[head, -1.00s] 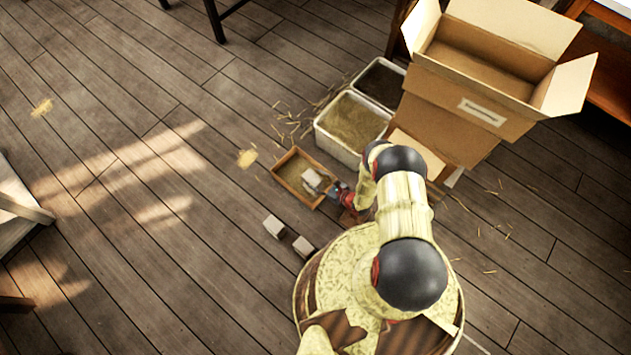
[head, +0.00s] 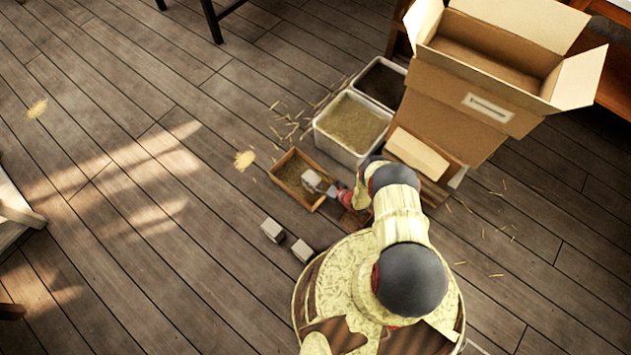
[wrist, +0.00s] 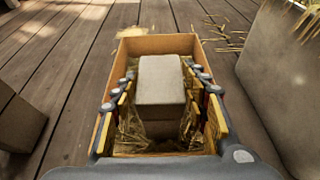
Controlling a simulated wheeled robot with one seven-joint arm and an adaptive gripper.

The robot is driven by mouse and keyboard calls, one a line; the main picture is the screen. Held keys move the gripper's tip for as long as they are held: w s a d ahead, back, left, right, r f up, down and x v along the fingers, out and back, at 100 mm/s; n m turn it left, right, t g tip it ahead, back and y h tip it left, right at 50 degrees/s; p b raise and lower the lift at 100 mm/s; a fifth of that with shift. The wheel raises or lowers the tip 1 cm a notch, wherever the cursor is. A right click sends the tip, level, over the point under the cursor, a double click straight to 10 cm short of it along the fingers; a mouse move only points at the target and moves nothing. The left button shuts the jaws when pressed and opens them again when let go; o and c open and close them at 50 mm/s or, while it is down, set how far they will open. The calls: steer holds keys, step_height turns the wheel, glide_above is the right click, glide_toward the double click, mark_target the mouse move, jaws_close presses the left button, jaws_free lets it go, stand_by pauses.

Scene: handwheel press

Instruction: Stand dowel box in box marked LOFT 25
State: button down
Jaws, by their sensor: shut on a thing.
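My gripper (wrist: 160,103) is shut on a plain grey-beige block-shaped box (wrist: 162,80), with fingers on both sides. No mark on it can be read, so I cannot confirm it is the dowel box. It also shows in the head view (head: 311,179), over a shallow wooden tray (head: 281,175) lined with straw. In the wrist view the tray's rim (wrist: 158,45) surrounds it. Its lower end is hidden, so I cannot tell whether it touches the bottom. A large open cardboard box (head: 455,113) has a pale label, too small to read as LOFT 25.
Two similar small boxes, one (head: 272,230) left of the other (head: 302,250), sit on the floor near my base. A straw-filled pale bin (head: 333,144) and a dark-filled bin (head: 381,83) stand behind the tray. The plank floor at left is mostly clear.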

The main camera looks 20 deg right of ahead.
steer(key=c, duration=1)
jaws_free()
steer(key=shift+f, duration=0.15)
